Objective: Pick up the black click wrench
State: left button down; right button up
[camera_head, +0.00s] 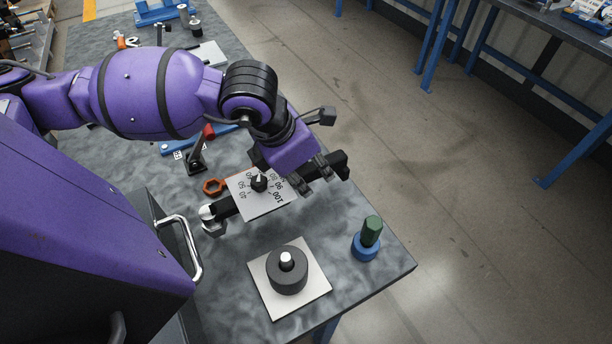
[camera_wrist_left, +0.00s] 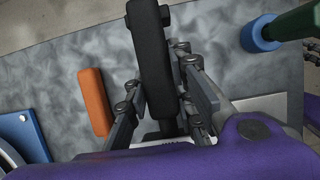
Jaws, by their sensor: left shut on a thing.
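The black click wrench (camera_head: 339,168) lies slantwise in the head view, with a silver head (camera_head: 208,213) at its lower left end and its handle at the upper right. A pale dial plate (camera_head: 263,208) with numbers and a black knob covers its middle. My left gripper (camera_head: 311,175) is shut on the handle. In the left wrist view the fingers (camera_wrist_left: 160,105) stand on both sides of the black handle (camera_wrist_left: 149,50). I cannot tell whether the wrench is clear of the table. My right gripper is in neither view.
A black cylinder with a silver stud (camera_head: 287,270) stands on a white plate near the front. A blue-and-green piece (camera_head: 368,238) stands near the table's right edge. An orange wrench (camera_head: 214,187) lies left of the dial; its handle (camera_wrist_left: 95,101) shows in the wrist view.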

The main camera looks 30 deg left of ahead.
pick_arm(q)
jog(key=s+d+r+p, duration=0.5)
jog(key=d+r, duration=0.4)
jog(key=d, duration=0.2)
jog(key=shift+s+d, duration=0.3)
jog(key=shift+s, duration=0.35)
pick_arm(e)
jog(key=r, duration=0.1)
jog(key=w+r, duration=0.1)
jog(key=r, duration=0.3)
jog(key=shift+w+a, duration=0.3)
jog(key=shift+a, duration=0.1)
pick_arm(q)
jog(key=shift+f, duration=0.1)
jog(key=c, duration=2.1)
grip_release()
grip_shut()
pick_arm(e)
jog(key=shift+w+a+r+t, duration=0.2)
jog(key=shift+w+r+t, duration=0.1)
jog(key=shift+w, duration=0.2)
